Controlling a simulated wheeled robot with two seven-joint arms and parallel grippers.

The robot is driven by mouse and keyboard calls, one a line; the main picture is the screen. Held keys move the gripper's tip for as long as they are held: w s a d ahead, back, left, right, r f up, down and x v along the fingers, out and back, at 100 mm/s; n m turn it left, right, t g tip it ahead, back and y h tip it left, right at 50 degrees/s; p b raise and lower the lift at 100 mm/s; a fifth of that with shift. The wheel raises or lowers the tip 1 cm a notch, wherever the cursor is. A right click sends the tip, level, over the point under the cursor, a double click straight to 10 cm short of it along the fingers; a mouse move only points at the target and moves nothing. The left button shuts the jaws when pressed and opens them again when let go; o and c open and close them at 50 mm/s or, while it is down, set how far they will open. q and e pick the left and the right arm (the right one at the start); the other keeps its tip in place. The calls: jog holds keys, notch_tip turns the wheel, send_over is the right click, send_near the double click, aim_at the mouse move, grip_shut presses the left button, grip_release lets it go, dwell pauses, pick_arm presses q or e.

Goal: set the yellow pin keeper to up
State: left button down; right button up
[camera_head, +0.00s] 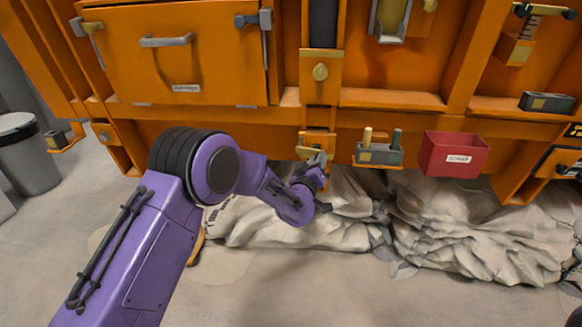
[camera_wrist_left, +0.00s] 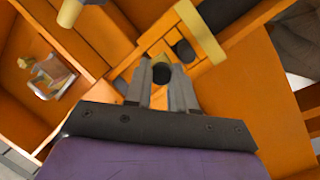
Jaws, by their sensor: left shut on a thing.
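A yellow bar-like part (camera_wrist_left: 203,34), which looks like the yellow pin keeper, slants beside my left fingertips in the left wrist view. In the head view, a small yellow piece (camera_head: 304,151) shows at the bottom of the orange central post. My left gripper (camera_head: 317,160) reaches up to that spot, and its fingers partly hide it. In the left wrist view, my left gripper (camera_wrist_left: 161,75) is shut on a dark round knob (camera_wrist_left: 161,71) between its fingertips. How the knob joins the yellow part is hidden. My right gripper is not in view.
A grey holder (camera_head: 379,153) with yellow and green pegs and a red bin (camera_head: 454,154) are to the right. Draped grey-white material (camera_head: 350,220) lies below. A grey trash can (camera_head: 27,155) stands far left.

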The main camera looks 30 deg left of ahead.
aim_at(298, 147)
pick_arm(q)
jog(key=r+n+b, duration=0.1)
jog(key=n, duration=0.2)
jog(key=s+a+r+n+t+b, duration=0.1)
jog(key=n, duration=0.3)
jog(key=r+n+t+y+b, duration=0.1)
jog(key=r+n, duration=0.1)
jog(key=n, duration=0.1)
jog(key=shift+s+a, duration=0.15)
jog(key=shift+a, duration=0.15)
jog(key=a+n+y+b, duration=0.1)
jog(key=n+b, duration=0.1)
jog(key=n, duration=0.1)
jog(key=s+a+r+n+y+b, duration=0.1)
jog(key=n, duration=0.3)
jog(key=a+n+y+b, duration=0.1)
jog(key=n+b, duration=0.1)
jog(key=n, duration=0.2)
jog(key=shift+s+a+r+t+y+b, duration=0.2)
jog(key=shift+s+t+y+b, duration=0.1)
jog(key=shift+t, duration=0.1)
jog(key=shift+s+a+n+y+b, duration=0.1)
jog(key=shift+a+n+y+b, duration=0.15)
jog(key=shift+n, duration=0.4)
jog(key=shift+a+n+y+b, duration=0.15)
jog(key=shift+n+b, duration=0.15)
jog(key=shift+n, duration=0.35)
